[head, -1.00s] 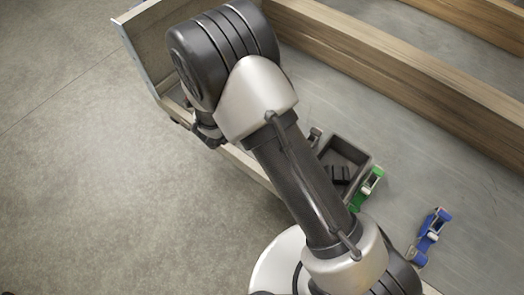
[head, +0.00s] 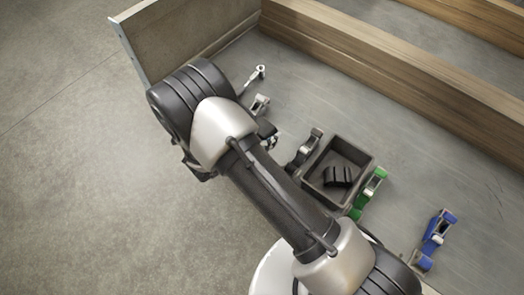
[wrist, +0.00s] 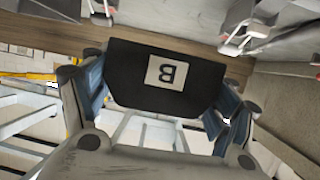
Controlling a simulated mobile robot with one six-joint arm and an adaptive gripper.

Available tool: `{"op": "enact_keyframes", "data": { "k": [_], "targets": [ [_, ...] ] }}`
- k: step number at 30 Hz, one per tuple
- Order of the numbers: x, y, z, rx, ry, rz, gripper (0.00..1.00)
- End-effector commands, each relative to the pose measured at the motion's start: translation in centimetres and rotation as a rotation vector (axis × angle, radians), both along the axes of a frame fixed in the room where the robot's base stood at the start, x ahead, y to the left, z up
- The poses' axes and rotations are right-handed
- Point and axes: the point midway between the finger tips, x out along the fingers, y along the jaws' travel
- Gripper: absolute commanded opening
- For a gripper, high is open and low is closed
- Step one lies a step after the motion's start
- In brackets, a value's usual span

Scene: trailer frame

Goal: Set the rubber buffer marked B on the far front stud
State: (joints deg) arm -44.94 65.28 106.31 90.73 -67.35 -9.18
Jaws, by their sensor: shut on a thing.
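The rubber buffer marked B (wrist: 127,81) is a black block with a white label. The letter B appears upside down in the wrist view. My gripper (wrist: 158,98) is shut on it, with blue-grey finger pads pressing its left and right sides. No stud can be made out for certain in either view, so I cannot tell how far the buffer is from the far front stud.
A grey bin (head: 313,178) holding black pieces stands on the metal floor. A pale clamp-like part (head: 260,104) lies near the end panel (head: 180,42). A wooden beam (head: 390,70) runs behind.

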Motion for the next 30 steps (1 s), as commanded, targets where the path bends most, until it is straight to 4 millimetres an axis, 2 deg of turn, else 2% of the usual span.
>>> {"op": "enact_keyframes", "data": {
  "k": [1,3,9,16,23,30],
  "targets": [
    [0.0,0.0,-1.9,-0.002,0.001,0.001,0.47],
    [0.0,0.0,-3.7,-0.002,0.001,0.001,0.47],
    [0.0,0.0,-7.5,0.000,-0.002,0.001,0.47],
    [0.0,0.0,-8.9,0.000,-0.002,0.001,0.47],
    [0.0,0.0,-12.1,0.000,-0.001,0.001,0.47],
    [0.0,0.0,-12.1,0.001,-0.002,0.000,0.47]
  ]
}}
